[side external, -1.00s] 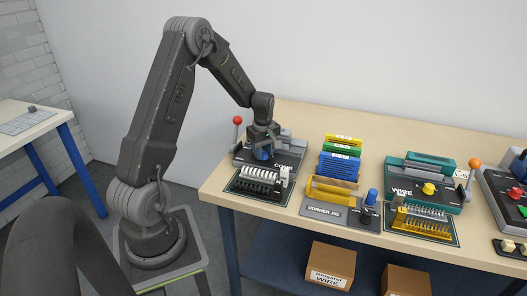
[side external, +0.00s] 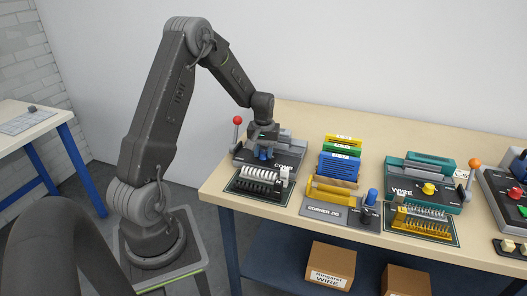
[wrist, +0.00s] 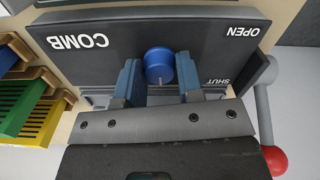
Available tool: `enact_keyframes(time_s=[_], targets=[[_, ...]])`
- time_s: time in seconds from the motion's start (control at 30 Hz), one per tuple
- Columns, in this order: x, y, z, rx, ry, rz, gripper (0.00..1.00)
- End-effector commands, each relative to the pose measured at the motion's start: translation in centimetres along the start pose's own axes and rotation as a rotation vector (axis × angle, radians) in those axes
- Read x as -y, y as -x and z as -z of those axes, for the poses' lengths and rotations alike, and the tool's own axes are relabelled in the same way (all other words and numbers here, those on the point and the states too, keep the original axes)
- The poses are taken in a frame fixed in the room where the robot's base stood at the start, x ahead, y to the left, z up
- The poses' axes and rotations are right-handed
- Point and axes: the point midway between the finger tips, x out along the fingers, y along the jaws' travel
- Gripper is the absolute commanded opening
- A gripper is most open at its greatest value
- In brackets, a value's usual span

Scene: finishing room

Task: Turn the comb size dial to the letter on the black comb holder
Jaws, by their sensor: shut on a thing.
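The grey comb machine (side external: 290,160), marked COMB, stands at the left end of the bench. Its round blue dial (wrist: 159,62) sits between the two blue fingers of my gripper (wrist: 159,80) in the wrist view. My gripper (side external: 265,153) is shut on the dial from above; in the side view it hides the dial. No letters around the dial can be read. The black comb holder (side external: 246,189), with white combs in it, lies in front of the machine. Its letter cannot be made out.
A red-knobbed lever (side external: 237,121) stands at the machine's left, beside OPEN and SHUT marks. To the right are a rack of coloured combs (side external: 341,160), a corner jig (side external: 325,211) and a teal wire machine (side external: 425,185). Bare bench lies behind them.

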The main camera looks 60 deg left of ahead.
Motion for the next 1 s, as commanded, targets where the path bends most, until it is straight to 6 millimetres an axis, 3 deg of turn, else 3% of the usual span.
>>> enact_keyframes(time_s=[0.6, 0.63, 0.87, 1.0], targets=[[0.01, 0.0, 0.08, -0.003, -0.038, -0.001, 0.1], [0.01, 0.0, 0.08, -0.003, -0.038, -0.001, 0.37], [0.01, -0.01, 0.04, -0.001, -0.037, 0.0, 0.59], [0.0, -0.01, 0.02, -0.001, -0.037, 0.0, 0.59]])
